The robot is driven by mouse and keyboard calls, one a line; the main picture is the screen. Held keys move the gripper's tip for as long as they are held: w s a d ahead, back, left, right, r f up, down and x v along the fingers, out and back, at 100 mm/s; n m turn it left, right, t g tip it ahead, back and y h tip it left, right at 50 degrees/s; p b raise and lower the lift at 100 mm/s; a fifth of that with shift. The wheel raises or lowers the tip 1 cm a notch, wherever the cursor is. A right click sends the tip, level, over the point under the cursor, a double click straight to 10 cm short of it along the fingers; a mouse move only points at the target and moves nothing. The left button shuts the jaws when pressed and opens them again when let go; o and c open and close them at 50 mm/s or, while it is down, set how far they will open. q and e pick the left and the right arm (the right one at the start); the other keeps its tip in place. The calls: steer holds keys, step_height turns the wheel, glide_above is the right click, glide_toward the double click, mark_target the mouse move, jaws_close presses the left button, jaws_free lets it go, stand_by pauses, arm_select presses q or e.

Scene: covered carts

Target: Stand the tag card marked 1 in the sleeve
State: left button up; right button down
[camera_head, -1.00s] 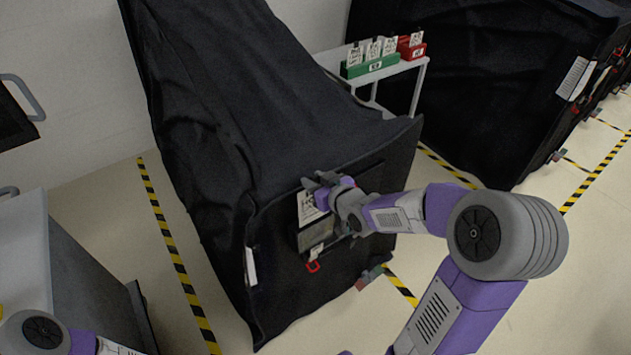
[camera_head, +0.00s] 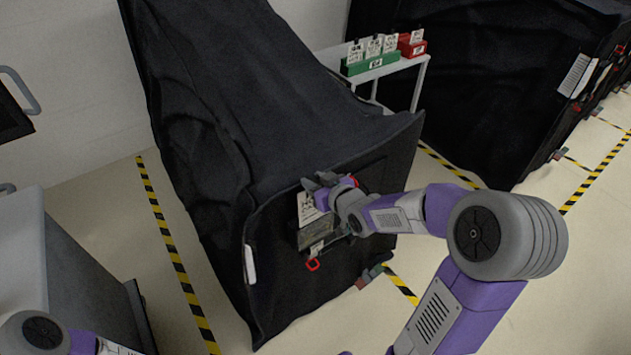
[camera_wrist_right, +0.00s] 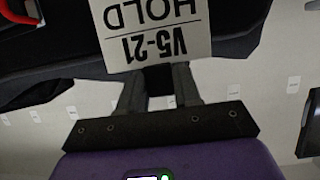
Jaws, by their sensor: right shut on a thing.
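My right gripper (camera_head: 322,183) is shut on a white tag card (camera_head: 308,207) at the front of the black covered cart. A dark, glossy sleeve (camera_head: 316,236) is on the cart front just below the card. The gap between card and sleeve is too small to judge. My left gripper is outside the view; only part of its arm shows at lower left.
A green holder (camera_head: 371,65) with several white cards and a red holder (camera_head: 412,49) stand on a white side table (camera_head: 425,72). A red ring (camera_head: 313,264) hangs below the sleeve. Another covered cart (camera_head: 470,90) stands at right.

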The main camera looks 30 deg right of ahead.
step_height(320, 180, down, 10)
steer(key=b, duration=0.9)
steer(key=shift+r, duration=0.15)
stand_by(2.3)
steer(key=c, duration=0.7)
jaws_free()
steer(key=p+v, duration=0.2)
steer(key=v, duration=0.5)
steer(key=shift+s+r, duration=0.1)
steer(key=shift+s, duration=0.2)
